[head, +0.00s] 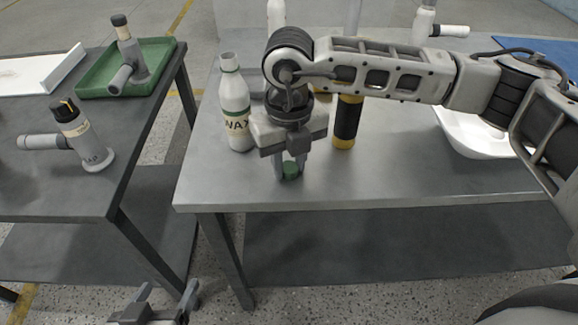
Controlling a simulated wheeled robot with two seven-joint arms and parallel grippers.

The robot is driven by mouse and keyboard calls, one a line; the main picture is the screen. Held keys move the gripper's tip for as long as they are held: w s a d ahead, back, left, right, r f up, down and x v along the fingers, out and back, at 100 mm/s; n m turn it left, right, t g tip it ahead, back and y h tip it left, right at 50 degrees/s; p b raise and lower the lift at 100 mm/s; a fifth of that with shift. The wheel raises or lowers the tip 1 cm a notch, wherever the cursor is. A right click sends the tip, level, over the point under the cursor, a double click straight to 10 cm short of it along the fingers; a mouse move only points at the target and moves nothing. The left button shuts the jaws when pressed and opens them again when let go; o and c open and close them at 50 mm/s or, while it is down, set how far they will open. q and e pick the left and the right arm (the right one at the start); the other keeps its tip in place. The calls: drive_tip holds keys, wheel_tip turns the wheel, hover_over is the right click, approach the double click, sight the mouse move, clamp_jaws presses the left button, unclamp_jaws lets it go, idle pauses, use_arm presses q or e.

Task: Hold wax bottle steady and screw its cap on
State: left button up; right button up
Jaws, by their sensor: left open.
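The wax bottle (233,95) stands upright near the left edge of the middle table. It is pale, with a green band at the shoulder, a WAX label and a bare neck. A small green cap (291,170) is at the table's front, to the right of the bottle. My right gripper (290,172) points down with its fingers around the cap; whether they press on it I cannot tell. My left gripper (158,305) is open and empty at the bottom left, low in front of the tables and well away from the bottle.
A black and yellow cylinder (346,123) stands right of my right gripper. A white tray (475,135) lies further right. The left table holds a green tray (100,82) and a spray-type bottle (85,140). A gap separates the tables. The front right tabletop is clear.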

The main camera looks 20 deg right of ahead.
sight(289, 166)
idle(0.3)
drive_tip(key=shift+r, duration=0.5)
wheel_tip(289, 166, up, 2)
drive_tip(key=shift+r, duration=0.15)
drive_tip(key=w+r, duration=0.3)
drive_tip(key=w, duration=0.1)
drive_tip(key=w+r, duration=0.3)
drive_tip(key=w, duration=0.2)
drive_tip(key=w+r, duration=0.3)
drive_tip(key=w, duration=0.2)
drive_tip(key=shift+d+r, duration=0.4)
